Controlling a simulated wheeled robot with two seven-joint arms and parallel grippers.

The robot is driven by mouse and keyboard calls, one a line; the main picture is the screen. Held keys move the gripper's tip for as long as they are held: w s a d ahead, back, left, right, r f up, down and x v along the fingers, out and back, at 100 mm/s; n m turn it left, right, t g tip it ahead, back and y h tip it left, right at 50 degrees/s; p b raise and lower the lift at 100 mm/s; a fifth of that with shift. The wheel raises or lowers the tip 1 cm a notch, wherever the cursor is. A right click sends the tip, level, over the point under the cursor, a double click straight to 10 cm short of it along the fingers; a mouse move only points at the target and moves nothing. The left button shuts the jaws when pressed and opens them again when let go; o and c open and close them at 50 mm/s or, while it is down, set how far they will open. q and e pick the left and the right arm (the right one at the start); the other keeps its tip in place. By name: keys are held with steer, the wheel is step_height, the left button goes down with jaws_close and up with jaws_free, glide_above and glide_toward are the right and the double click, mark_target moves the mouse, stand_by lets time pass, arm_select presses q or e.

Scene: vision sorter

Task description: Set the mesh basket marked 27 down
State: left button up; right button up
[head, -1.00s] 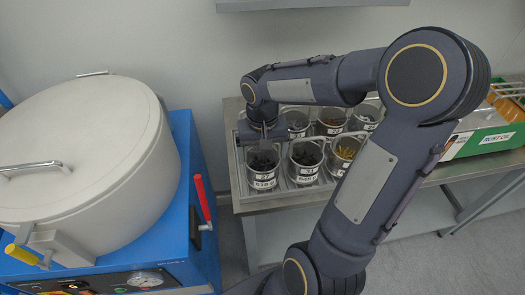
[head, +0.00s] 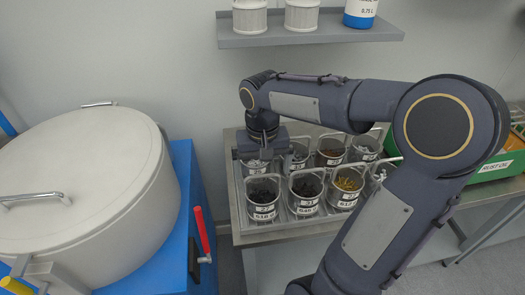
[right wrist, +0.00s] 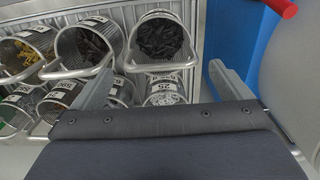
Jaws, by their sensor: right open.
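The mesh basket that seems to be marked 27 (head: 262,195) stands upright at the front left of a metal tray (head: 330,212). Dark parts fill it. It also shows in the right wrist view (right wrist: 160,38), with its wire handle toward my gripper. The small label is hard to read. My right gripper (head: 263,153) is open and empty, behind and above this basket, over the back-left basket. In the right wrist view its two fingers (right wrist: 163,82) are wide apart, with no basket between them held. My left gripper is not in view.
Several other mesh baskets stand in the tray, such as a dark-filled one (head: 306,190) and a yellow-filled one (head: 346,185). A blue machine with a round lid (head: 85,180) and red lever (head: 202,228) stands left. A wall shelf (head: 310,40) hangs above.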

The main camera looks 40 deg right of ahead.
step_height(320, 180, up, 5)
steer(key=shift+r, duration=0.1)
steer(key=s+a+f+n+t+y, duration=0.2)
steer(key=s+a, duration=0.3)
steer(key=s, duration=0.1)
steer(key=s+a+f+n+t+y, duration=0.1)
steer(key=s+a+f+n+t, duration=0.1)
steer(key=s+a, duration=0.3)
steer(key=shift+s+a+f+t+y, duration=0.2)
steer(key=shift+s+f+t+y, duration=0.15)
steer(key=shift+s+t, duration=0.55)
steer(key=shift+s, duration=0.1)
